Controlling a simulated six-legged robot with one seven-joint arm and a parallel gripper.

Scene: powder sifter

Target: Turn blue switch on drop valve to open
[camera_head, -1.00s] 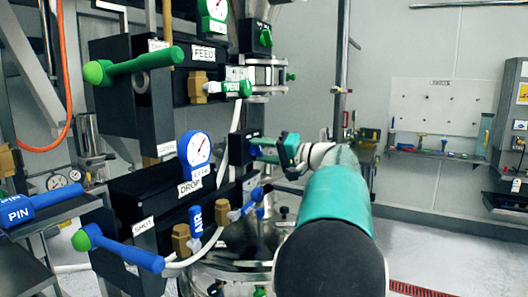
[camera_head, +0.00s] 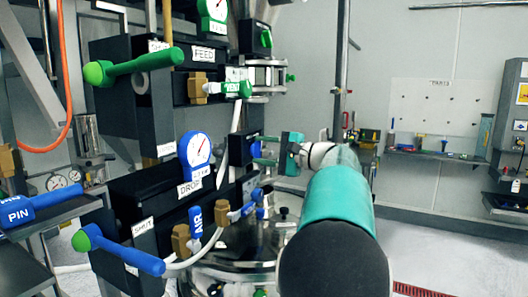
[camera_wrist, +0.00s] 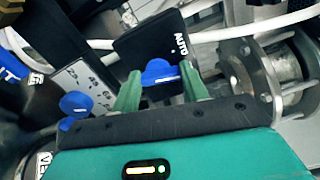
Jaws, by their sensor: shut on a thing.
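The blue switch (camera_wrist: 159,70) sits on the face of a small black box (camera_wrist: 148,38) marked AUTO. In the wrist view the switch lies between the two green fingers of my gripper (camera_wrist: 161,82), which is shut on it. In the head view my gripper (camera_head: 262,151) reaches left to the black switch box (camera_head: 239,149), and its fingers hide most of the switch. The drop valve (camera_head: 150,188) is the black body labelled DROP at the lower left, with a blue dial gauge (camera_head: 195,152) above it.
A blue lever with a green end (camera_head: 125,252) and a blue AIR handle (camera_head: 196,222) stick out near the drop valve. The green FEED lever (camera_head: 140,64) and VENT handle (camera_head: 230,88) are above. A shiny round vessel (camera_head: 240,262) stands below. The floor at right is clear.

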